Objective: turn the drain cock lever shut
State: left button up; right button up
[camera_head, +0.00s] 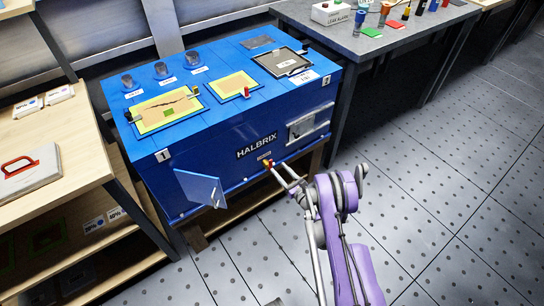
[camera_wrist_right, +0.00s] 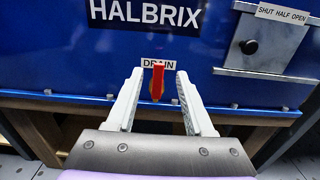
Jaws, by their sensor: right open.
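The drain cock lever (camera_wrist_right: 157,84) is red and points down below a white DRAIN label (camera_wrist_right: 158,63) on the blue motor housing's front. A little brass or yellow shows beside it. In the head view the lever (camera_head: 267,162) is small and partly crowded by my fingers. My right gripper (camera_wrist_right: 160,76) is open, with one pale finger to each side of the lever. I see a gap on both sides, and cannot tell how far the tips reach past it. In the head view my right gripper (camera_head: 279,168) is at the housing's lower front. My left gripper is out of view.
A small blue door (camera_head: 201,189) stands open left of the lever. A metal slide plate (camera_wrist_right: 266,47), labelled SHUT HALF OPEN, is to the right. A wooden shelf (camera_head: 85,165) stands at left, a grey bench (camera_head: 375,40) behind right. The right floor is clear.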

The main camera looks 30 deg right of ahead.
aim_at(271, 161)
jog(key=w, duration=0.7)
jog(key=shift+w+a+f, duration=0.1)
jog(key=shift+a+f, duration=0.1)
jog(key=shift+a, duration=0.15)
grip_shut()
